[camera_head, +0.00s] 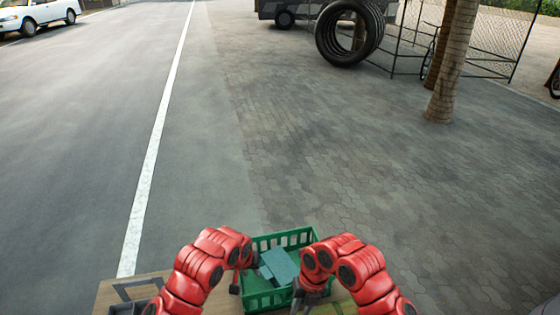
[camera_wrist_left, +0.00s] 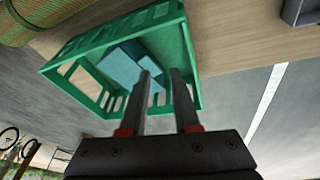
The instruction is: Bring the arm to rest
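My left gripper (camera_head: 236,287) is beside the left side of a green crate (camera_head: 268,299) in the head view. In the left wrist view its two fingers (camera_wrist_left: 161,73) stand apart with nothing held between them, and the crate (camera_wrist_left: 186,60) lies beyond them. My right gripper (camera_head: 303,297) is low at the crate's right side; its fingers are too small and dark to tell open from shut. Both red arms come in from the bottom edge.
The crate stands on a wooden table (camera_head: 110,292). A dark tray (camera_head: 128,307) is at the table's left, and a green-yellow mat (camera_wrist_left: 25,20) shows in the left wrist view. Open paving lies beyond.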

